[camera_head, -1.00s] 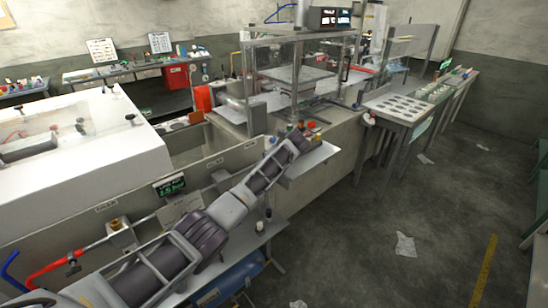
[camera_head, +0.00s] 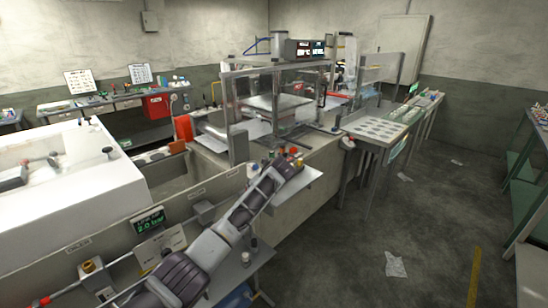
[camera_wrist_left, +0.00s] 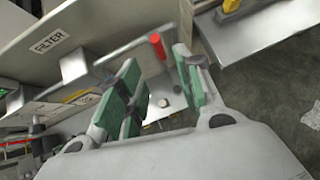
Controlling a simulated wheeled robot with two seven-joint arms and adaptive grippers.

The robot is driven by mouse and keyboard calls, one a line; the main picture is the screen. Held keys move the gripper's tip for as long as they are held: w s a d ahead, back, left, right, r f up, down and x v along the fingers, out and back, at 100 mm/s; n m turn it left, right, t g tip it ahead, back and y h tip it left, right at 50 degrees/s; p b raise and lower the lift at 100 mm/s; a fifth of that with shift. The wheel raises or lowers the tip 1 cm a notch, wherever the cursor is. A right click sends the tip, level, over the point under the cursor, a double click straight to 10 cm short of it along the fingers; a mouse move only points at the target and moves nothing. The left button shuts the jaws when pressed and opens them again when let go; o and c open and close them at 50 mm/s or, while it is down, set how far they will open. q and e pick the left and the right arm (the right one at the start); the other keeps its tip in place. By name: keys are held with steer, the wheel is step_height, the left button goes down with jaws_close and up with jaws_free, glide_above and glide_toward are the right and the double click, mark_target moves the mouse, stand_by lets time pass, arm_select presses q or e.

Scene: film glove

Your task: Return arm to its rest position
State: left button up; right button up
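My left arm (camera_head: 214,246) comes in from the lower left of the head view and reaches up to the right, over the front of the tank bench. Its far end is near a small side shelf (camera_head: 298,187); its fingers are not clear there. In the left wrist view my left gripper (camera_wrist_left: 158,62) shows green-padded fingers standing apart with nothing between them. A red-handled part (camera_wrist_left: 157,46) and a small white cap (camera_wrist_left: 163,102) show beyond the gap. My right gripper is in neither view.
A white-topped tank (camera_head: 70,180) and the bench front wall (camera_head: 205,190) lie beside the arm. A clear-walled cabinet (camera_head: 275,100) stands behind. The floor (camera_head: 350,250) at right is open, with scraps of paper.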

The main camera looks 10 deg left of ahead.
arm_select(q)
steer(key=s+a+f+n+g+h, duration=0.1)
steer(key=s+f+n, duration=0.3)
steer(key=f, duration=0.8)
steer(key=s+a+f+n+g+h, duration=0.1)
steer(key=s+f, duration=0.4)
steer(key=f, duration=0.7)
steer(key=s+a+f+n+h, duration=0.1)
steer(key=s+f+n, duration=0.3)
steer(key=f, duration=0.7)
steer(key=s+a+f+n+g+h, duration=0.2)
steer(key=s+f+n, duration=0.3)
steer(key=s+f, duration=1.45)
steer(key=s+a+f+n, duration=0.2)
steer(key=s+f+n, duration=0.1)
steer(key=s, duration=1)
steer(key=s+a+f+n+g, duration=0.1)
steer(key=s+f+n, duration=0.3)
steer(key=s, duration=0.9)
steer(key=s+a+f+n, duration=0.3)
steer(key=s+f+n, duration=0.1)
steer(key=s, duration=1)
steer(key=shift+f+g+h, duration=0.3)
steer(key=shift+f+h, duration=0.1)
steer(key=shift+f, duration=0.45)
